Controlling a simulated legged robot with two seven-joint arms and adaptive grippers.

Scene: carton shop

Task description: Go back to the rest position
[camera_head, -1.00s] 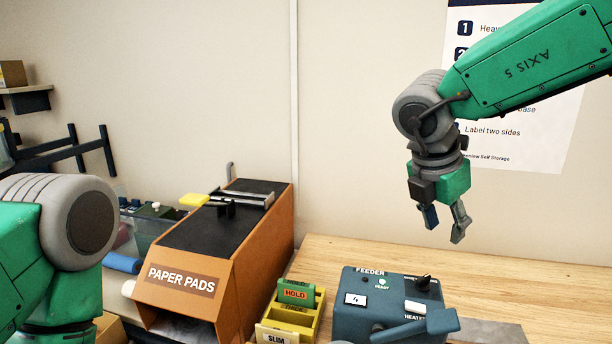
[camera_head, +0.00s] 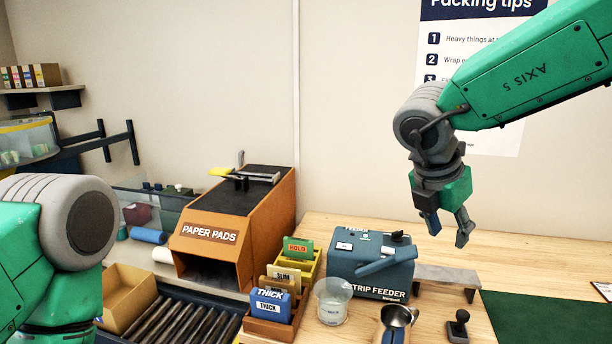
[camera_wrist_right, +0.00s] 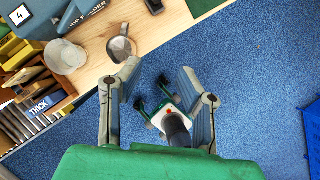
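My right gripper (camera_head: 449,228) hangs at the end of my green right arm in the head view. Its two fingers are apart with nothing between them, above the wooden table (camera_head: 385,232). In the wrist view my right gripper (camera_wrist_right: 158,78) is also open and empty, with blue floor beyond its fingers. My left arm shows only in part at the left of the head view, and its gripper is out of the picture.
A strip feeder (camera_head: 345,262), a clear cup (camera_head: 333,302), a metal jug (camera_head: 396,322) and a card rack (camera_head: 272,330) stand on the table. An orange paper pads dispenser (camera_head: 270,225) is left of them. An open carton (camera_head: 128,298) sits by rollers (camera_head: 190,325).

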